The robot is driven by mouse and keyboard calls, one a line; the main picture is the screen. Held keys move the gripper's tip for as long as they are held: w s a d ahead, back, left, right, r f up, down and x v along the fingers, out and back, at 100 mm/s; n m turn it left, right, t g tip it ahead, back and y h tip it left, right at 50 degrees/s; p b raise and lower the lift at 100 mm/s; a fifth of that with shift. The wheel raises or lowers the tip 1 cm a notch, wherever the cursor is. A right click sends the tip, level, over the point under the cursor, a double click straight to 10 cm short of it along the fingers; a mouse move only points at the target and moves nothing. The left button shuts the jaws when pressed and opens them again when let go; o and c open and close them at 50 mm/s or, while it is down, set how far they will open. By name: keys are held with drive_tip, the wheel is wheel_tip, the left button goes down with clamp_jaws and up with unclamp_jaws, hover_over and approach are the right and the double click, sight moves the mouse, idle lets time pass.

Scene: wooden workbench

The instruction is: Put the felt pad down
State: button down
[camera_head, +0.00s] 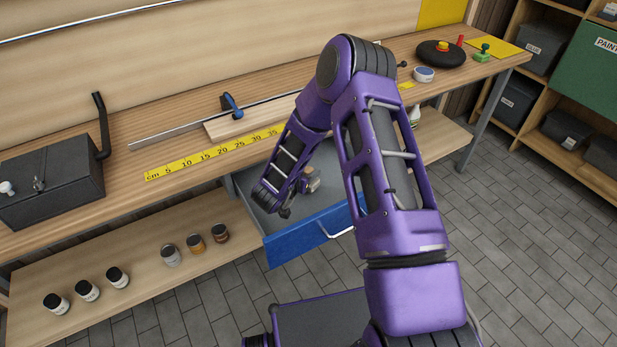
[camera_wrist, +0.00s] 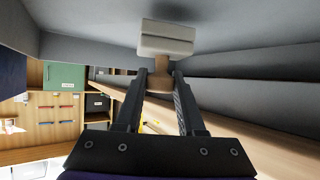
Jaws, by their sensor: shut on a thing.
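The felt pad (camera_wrist: 167,38) is a pale, two-layered block with a short tan wooden grip. My gripper (camera_wrist: 160,82) is shut on that wooden grip, with the block beyond the fingertips. In the head view, the pad (camera_head: 313,184) shows as a small beige piece beside my wrist, inside the open blue drawer (camera_head: 300,238). A dark shadow lies on the grey surface close to the block in the wrist view. I cannot tell whether the pad touches the drawer floor. My arm hides the right part of the drawer.
The wooden workbench (camera_head: 130,199) above the drawer carries a yellow ruler (camera_head: 215,152), a blue-handled clamp (camera_head: 232,106) and a dark box (camera_head: 50,185). Several jars (camera_head: 87,290) stand on the lower shelf (camera_head: 140,300). The drawer's grey interior (camera_head: 262,214) looks bare left of my gripper.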

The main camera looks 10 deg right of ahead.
drive_tip(key=shift+f, duration=0.85)
drive_tip(key=shift+f, duration=0.15)
drive_tip(key=c, duration=0.5)
unclamp_jaws()
drive_tip(key=p+v, duration=0.1)
drive_tip(key=v, duration=0.6)
drive_tip(key=shift+s+a+r, duration=0.15)
drive_tip(key=shift+s+r, duration=0.05)
